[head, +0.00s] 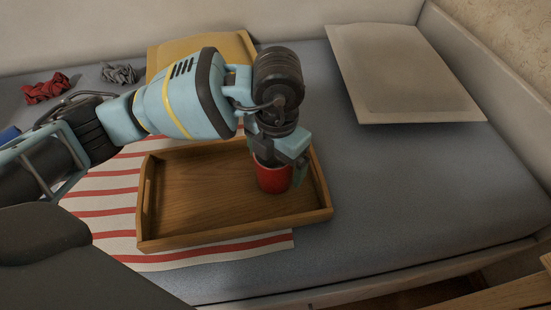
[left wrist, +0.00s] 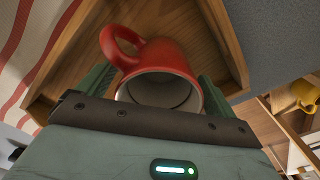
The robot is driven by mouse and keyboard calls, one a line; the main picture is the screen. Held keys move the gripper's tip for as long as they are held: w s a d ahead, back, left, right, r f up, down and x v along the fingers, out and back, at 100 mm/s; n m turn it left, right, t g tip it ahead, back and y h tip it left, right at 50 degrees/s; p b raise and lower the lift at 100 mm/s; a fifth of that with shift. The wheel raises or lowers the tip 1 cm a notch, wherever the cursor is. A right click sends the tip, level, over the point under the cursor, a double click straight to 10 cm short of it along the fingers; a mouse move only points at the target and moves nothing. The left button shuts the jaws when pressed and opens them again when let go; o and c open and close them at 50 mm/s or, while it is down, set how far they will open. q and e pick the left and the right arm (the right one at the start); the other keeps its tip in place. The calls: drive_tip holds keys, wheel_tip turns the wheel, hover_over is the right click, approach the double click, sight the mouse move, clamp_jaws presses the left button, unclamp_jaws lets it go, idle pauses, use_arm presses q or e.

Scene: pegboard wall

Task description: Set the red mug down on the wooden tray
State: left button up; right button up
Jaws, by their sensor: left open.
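The red mug (head: 272,178) stands upright inside the wooden tray (head: 190,238), towards its right end. The mug also shows in the left wrist view (left wrist: 168,58), with its handle to the upper left and its pale inside facing the camera. My left gripper (head: 285,165) is right at the mug from above, its fingers on either side of the mug's body. The left gripper is open, with the mug between its fingers in the left wrist view. Whether a finger touches the mug is hard to tell. My right gripper is not in view.
A beige cushion (head: 402,80) lies at the back right and a yellow one (head: 238,45) behind my arm. A red crumpled cloth (head: 45,88) lies at the far left. The bench right of the tray is clear.

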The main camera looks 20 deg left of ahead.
use_arm(q)
wheel_tip(320, 180, up, 12)
drive_tip(key=p, duration=0.3)
drive_tip(key=shift+p, duration=0.35)
drive_tip(key=shift+d+f, duration=0.1)
drive_tip(key=shift+s, duration=0.1)
